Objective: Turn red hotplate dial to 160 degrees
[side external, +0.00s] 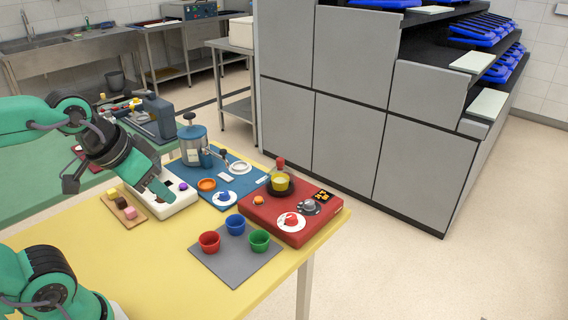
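The red hotplate (259,214) sits at the right end of the yellow table. A small black display (324,195) with orange digits is at the right corner; I cannot read the digits. My gripper (115,188) is at the left, well away from the hotplate, above the table near a white device. Its fingers are spread apart with nothing visible between them.

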